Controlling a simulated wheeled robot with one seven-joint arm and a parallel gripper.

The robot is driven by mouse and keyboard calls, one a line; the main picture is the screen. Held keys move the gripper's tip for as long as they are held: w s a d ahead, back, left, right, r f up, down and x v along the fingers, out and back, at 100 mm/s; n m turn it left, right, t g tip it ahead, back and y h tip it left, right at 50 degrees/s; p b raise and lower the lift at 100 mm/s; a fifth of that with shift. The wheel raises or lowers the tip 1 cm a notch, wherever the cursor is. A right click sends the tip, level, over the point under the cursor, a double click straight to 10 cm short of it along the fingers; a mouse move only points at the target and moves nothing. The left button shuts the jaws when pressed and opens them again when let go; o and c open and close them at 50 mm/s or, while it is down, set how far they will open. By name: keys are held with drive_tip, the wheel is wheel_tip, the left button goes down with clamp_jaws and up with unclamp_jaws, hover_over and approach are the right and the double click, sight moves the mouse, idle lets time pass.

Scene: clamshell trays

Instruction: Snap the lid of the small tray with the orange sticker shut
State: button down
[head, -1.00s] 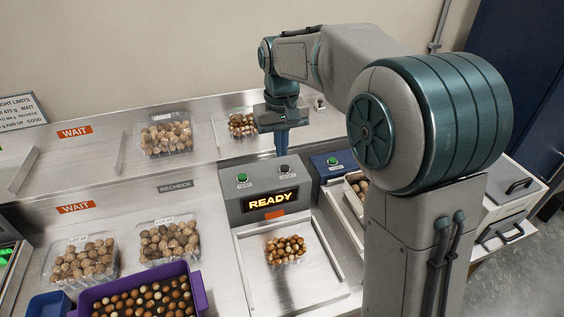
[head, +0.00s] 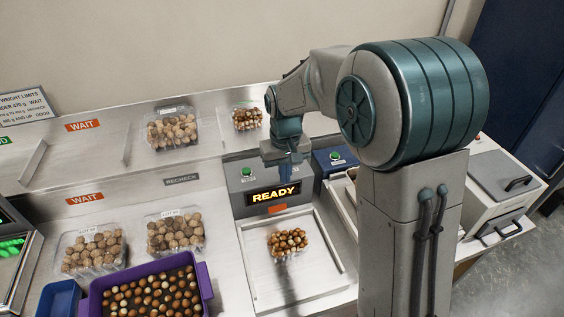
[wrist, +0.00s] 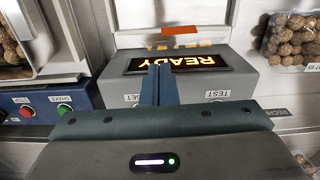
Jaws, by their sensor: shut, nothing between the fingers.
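The small tray (head: 287,243), filled with brown nuts, sits on the metal plate below the READY display. An orange sticker (head: 278,209) shows just behind the nuts, apparently on the tray's raised clear lid; the lid's outline is hardly visible. The sticker also shows in the wrist view (wrist: 180,30), beyond the display. My gripper (head: 287,176) points down over the console, behind the sticker and apart from it. In the wrist view its two fingers (wrist: 160,70) are together and empty. The tray's nuts are out of the wrist view.
The READY console (head: 270,190) stands close under my gripper, with a blue button box (head: 333,162) to its right. Filled clear trays stand on the back shelf (head: 172,128) and at left (head: 175,232). A purple crate (head: 205,280) of nuts is front left.

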drive_tip(key=shift+s+d, duration=0.1)
drive_tip(key=shift+s, duration=0.15)
drive_tip(key=shift+d+b, duration=0.1)
drive_tip(key=shift+b, duration=0.2)
